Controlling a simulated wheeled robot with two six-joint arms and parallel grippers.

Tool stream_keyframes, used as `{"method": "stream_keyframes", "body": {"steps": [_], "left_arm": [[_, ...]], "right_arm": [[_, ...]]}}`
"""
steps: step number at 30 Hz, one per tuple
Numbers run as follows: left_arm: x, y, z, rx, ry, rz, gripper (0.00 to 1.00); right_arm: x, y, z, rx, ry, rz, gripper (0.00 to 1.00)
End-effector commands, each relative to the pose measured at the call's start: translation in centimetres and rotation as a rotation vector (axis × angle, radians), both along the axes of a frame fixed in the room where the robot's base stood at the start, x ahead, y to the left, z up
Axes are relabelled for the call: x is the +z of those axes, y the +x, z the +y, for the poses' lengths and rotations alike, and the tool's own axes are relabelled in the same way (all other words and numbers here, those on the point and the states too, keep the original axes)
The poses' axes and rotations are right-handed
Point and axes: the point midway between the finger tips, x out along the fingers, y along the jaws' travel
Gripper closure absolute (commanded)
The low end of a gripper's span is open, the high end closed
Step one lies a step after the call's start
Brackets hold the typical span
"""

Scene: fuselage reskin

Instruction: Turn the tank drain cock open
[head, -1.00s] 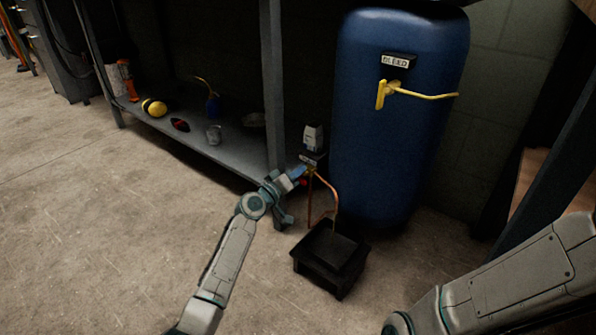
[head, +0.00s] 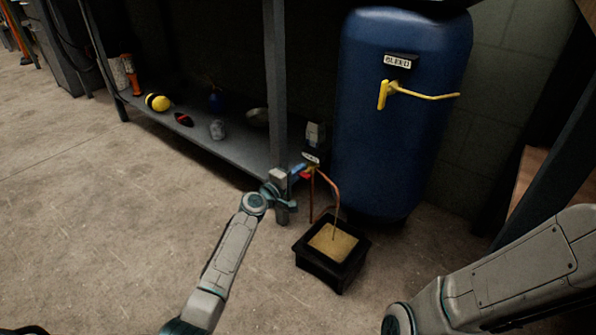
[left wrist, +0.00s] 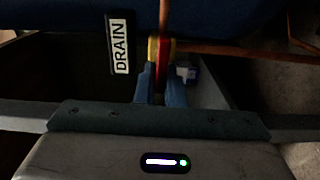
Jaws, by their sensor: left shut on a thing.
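The drain cock is a small valve with a red handle (head: 305,175) on the copper pipe low on the blue tank (head: 395,130). The DRAIN label (left wrist: 120,47) is beside it in the left wrist view. My left gripper (head: 297,172) is shut on the red handle, which shows between the blue fingertips in the left wrist view (left wrist: 161,84). The copper pipe (head: 328,183) bends down over a black bin (head: 325,275). Tan liquid (head: 333,243) shows in the bin, with a thin stream below the pipe's end. My right gripper is out of view.
A shelf (head: 240,150) with several small items stands left of the tank, its grey post (head: 275,85) close behind my left gripper. A yellow lever (head: 385,93) under a BLEED label (head: 397,61) is higher on the tank.

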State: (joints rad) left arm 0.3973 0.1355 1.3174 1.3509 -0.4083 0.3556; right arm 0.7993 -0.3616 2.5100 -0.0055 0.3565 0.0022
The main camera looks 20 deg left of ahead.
Motion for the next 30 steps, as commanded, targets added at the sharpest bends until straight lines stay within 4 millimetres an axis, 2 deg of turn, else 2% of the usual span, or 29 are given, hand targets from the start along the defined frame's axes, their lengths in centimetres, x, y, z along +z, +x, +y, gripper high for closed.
{"method": "stream_keyframes", "body": {"steps": [17, 18, 21, 30], "left_arm": [[-0.26, -0.06, 0.08, 0.001, -0.033, 0.015, 1.0], [-0.26, -0.06, 0.08, 0.001, -0.033, 0.015, 0.89], [-0.23, -0.05, 0.07, 0.001, -0.032, 0.014, 0.69], [-0.12, -0.11, 0.07, 0.0, -0.032, 0.013, 0.69]], "right_arm": [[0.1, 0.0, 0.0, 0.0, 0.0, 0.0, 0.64], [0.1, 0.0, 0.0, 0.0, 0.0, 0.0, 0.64], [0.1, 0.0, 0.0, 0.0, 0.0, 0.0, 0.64], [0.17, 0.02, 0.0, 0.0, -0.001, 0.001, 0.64]]}}
